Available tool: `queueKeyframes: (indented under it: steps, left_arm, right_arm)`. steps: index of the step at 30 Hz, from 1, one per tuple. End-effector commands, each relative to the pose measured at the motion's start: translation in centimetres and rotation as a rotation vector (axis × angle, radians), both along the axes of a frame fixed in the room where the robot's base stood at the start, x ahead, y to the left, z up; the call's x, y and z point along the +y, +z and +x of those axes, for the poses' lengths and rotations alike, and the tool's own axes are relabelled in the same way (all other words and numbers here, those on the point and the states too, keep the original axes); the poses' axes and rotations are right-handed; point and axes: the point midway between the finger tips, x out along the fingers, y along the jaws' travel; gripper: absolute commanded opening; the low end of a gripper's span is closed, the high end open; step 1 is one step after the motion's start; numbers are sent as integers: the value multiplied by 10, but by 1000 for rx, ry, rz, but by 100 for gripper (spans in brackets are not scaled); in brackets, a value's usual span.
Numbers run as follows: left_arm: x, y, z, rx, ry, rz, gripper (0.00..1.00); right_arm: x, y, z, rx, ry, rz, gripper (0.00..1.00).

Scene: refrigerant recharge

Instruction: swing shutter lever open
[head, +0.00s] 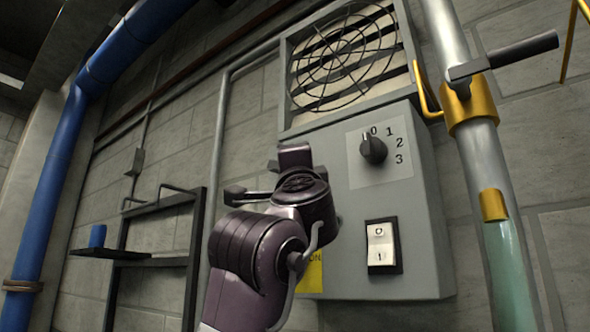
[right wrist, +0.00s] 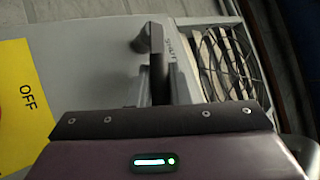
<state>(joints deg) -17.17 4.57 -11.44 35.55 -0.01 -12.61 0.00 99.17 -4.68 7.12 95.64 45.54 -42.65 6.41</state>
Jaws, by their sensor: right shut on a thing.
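My right gripper (head: 250,194), at the end of the purple arm in the middle of the head view, is at the left side of the grey control box. In the right wrist view the gripper (right wrist: 157,78) is shut on the shutter lever (right wrist: 156,42), a dark, slim bar standing out near the box. The lever is hard to tell from the dark fingers, and in the head view I cannot make it out clearly. My left gripper is not in view.
The grey box (head: 425,240) carries a rotary knob (head: 373,149), a white rocker switch (head: 381,246) and a yellow label (head: 312,274). A pipe with a brass collar (head: 472,108) and black handle stands at the right. A black frame (head: 195,235) is left of my arm.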

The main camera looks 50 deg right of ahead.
Motion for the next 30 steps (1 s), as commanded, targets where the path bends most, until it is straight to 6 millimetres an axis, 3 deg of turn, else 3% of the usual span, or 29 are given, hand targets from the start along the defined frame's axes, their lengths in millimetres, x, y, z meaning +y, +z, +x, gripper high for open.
queueKeyframes:
  steps: [1, 12, 30]
  left_arm:
    - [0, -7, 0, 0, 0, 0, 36]
    - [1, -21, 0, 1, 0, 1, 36]
    - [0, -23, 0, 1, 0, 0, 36]
  right_arm:
    - [0, -7, 3, -32, 1, 4, 0]
    - [1, -14, 7, -227, 1, 19, 0]
    - [1, -14, 8, -273, 0, 24, 0]
